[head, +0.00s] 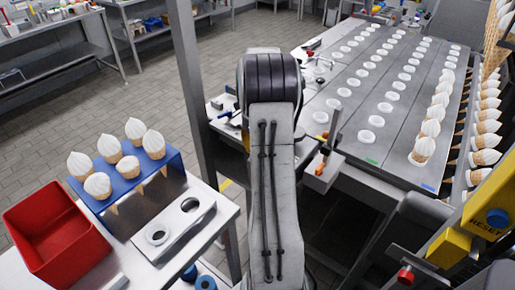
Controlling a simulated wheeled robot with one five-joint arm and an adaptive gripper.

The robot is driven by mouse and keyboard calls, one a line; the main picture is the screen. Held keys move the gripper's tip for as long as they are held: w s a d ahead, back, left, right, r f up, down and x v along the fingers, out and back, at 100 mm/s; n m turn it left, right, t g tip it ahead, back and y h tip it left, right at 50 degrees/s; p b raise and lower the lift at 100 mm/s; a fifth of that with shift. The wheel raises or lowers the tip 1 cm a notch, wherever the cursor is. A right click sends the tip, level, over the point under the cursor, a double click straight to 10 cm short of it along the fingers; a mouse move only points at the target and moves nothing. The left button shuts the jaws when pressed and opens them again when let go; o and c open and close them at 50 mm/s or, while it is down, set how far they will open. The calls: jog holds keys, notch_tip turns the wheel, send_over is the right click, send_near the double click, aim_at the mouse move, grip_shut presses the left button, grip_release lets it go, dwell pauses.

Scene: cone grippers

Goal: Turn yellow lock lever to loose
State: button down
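No lever can be clearly made out as the yellow lock lever. A small orange-yellow piece (325,136) sits by an upright grey-brown bar on a grey box (322,174), just right of my arm; it is too small to tell if it is the lever. At the lower right, a yellow housing (449,247) stands beside a yellow panel (485,212) with a blue button marked RESET. A red knob (405,276) is left of the housing. My arm rises up the middle, and my gripper does not show.
A conveyor table (395,65) with rows of white round pieces and cones fills the right. At left, a bench holds a red bin (55,235), a blue cone rack (125,183) and a metal plate (175,225). A grey post stands left of my arm. Floor shows at upper left.

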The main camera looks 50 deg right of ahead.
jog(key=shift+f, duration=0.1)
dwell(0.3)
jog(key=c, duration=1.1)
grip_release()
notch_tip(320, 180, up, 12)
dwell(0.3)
